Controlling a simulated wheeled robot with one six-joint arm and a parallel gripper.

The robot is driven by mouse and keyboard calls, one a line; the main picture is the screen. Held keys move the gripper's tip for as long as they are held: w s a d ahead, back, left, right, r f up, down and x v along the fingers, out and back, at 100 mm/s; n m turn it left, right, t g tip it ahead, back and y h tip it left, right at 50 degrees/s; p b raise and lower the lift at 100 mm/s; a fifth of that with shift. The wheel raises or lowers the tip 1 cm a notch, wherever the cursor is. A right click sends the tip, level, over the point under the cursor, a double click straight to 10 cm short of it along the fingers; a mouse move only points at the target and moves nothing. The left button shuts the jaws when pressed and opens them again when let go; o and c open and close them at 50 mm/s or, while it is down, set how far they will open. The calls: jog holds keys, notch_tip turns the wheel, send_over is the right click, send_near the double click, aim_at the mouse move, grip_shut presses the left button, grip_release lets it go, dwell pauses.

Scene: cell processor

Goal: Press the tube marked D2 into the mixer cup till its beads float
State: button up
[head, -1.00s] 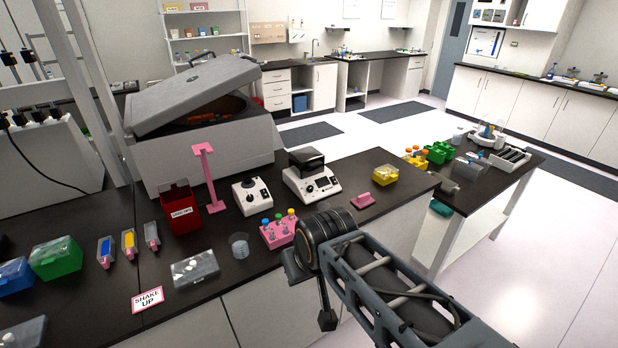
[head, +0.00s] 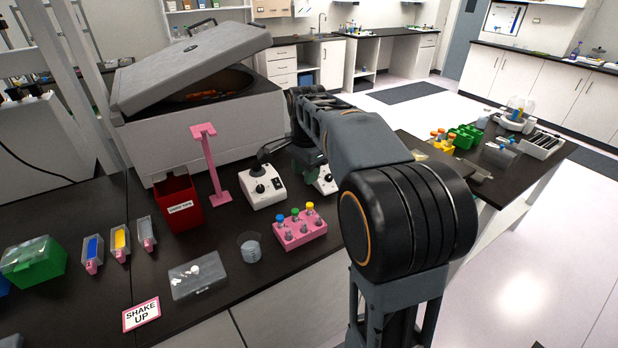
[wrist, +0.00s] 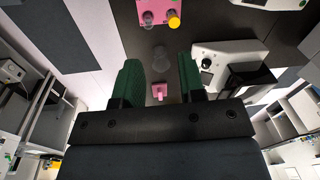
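Tubes with blue (head: 280,219), green (head: 295,213) and yellow (head: 310,207) caps stand in a pink rack (head: 300,234). Clear tubes sit along its front. No D2 mark is readable. A white mixer (head: 262,187) with a dark top cup stands behind the rack. My gripper (head: 307,158) is beside the mixer, to its right, and partly hidden by my arm. In the wrist view my gripper (wrist: 160,83) has its green fingers apart. A pink piece (wrist: 159,91) and a faint translucent round shape (wrist: 161,57) show between them; neither looks gripped. The rack's end (wrist: 170,14) is ahead.
A second white device (head: 327,181) is mostly hidden behind my gripper and arm. A pink stand (head: 210,165), a red box (head: 180,202), a clear cup (head: 250,247) and a clear case (head: 197,275) are nearby. An open-lidded centrifuge (head: 205,115) stands behind.

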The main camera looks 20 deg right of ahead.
aim_at(310, 204)
jog(key=w+d+f+m, duration=0.1)
jog(key=f, duration=0.4)
jog(key=w+d+f+m, duration=0.1)
jog(key=w+f+m, duration=0.1)
jog(key=f, duration=0.4)
jog(key=w+d+f+m+g, duration=0.1)
jog(key=f, duration=0.5)
jog(key=shift+w+d+f+m+b, duration=0.15)
jog(key=shift+w+m+b, duration=0.1)
jog(key=shift+m+b, duration=0.1)
jog(key=shift+c, duration=0.5)
grip_shut()
